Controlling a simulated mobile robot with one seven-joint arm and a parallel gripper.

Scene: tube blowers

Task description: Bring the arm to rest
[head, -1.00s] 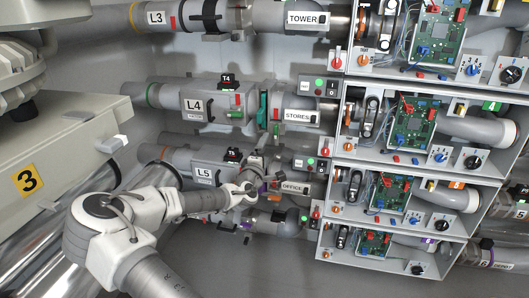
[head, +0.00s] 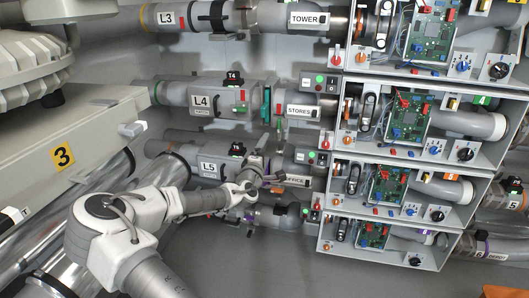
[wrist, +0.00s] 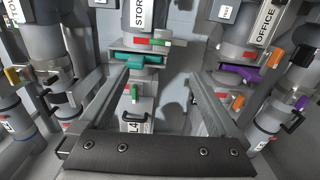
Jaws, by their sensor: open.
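My gripper (head: 252,188) is at the end of my white and grey arm, in front of the L5 tube line (head: 207,167) and near the OFFICE label in the head view. In the wrist view my gripper (wrist: 150,75) has its two fingers spread wide, with nothing held between them. Beyond the fingers, the STORES tube with its teal collar (wrist: 138,57) shows near the middle. The OFFICE tube with its purple collar (wrist: 238,73) is to the right. I cannot tell the exact gap between the fingertips and the tubes.
Open housings with green circuit boards (head: 408,115) stand in a stack at the right. The grey floor area (head: 270,265) below the tubes is clear.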

